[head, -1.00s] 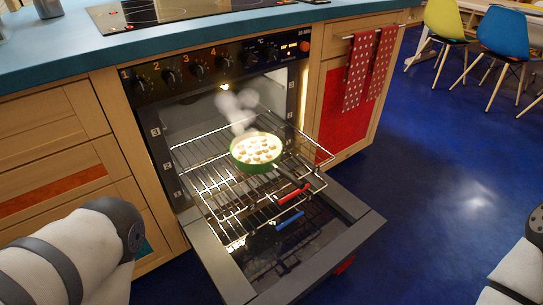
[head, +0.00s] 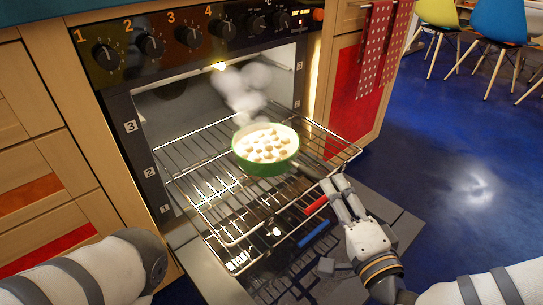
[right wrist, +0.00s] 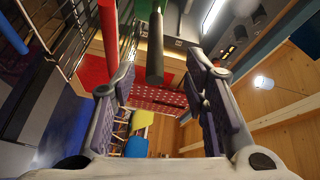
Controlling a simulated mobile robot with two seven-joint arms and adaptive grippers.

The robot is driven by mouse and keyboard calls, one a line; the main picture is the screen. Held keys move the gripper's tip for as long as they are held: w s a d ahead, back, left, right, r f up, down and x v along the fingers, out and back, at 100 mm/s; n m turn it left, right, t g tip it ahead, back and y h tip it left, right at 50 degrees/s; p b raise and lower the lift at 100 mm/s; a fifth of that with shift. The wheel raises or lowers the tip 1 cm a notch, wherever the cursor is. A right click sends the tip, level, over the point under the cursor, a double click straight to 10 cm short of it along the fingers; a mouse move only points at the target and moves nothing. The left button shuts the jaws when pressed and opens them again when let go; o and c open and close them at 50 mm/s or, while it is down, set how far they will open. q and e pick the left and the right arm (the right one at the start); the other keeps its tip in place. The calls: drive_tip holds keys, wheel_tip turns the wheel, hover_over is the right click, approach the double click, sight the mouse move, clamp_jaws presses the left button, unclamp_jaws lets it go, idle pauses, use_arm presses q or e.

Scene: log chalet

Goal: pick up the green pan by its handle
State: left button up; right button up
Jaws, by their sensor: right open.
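The green pan (head: 266,166), filled with pale round pieces, sits on the pulled-out upper oven rack (head: 215,190) in the head view. Its dark handle (head: 309,172) points right and towards me, its end close to my right gripper (head: 336,184). In the right wrist view a dark grey rod, apparently this handle (right wrist: 155,48), lies beyond and between the spread fingers of the right gripper (right wrist: 160,64). The right gripper is open and holds nothing. My left arm shows at the lower left, but its gripper is out of view.
White steam (head: 243,92) rises above the pan. A red handle (head: 317,205) and a blue handle (head: 314,233) lie lower, near the right gripper. The open oven door (head: 400,232) is below. A spotted towel (head: 372,45) hangs right of the oven.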

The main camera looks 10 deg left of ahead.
drive_tip(key=x, duration=0.1)
drive_tip(key=b+x, duration=0.1)
drive_tip(key=x, duration=0.1)
drive_tip(key=b+x, duration=0.1)
drive_tip(key=x, duration=0.1)
drive_tip(key=shift+w+f, duration=0.2)
drive_tip(key=shift+f, duration=0.2)
drive_tip(key=shift+w+a+r, duration=0.1)
clamp_jaws()
drive_tip(key=shift+r, duration=0.2)
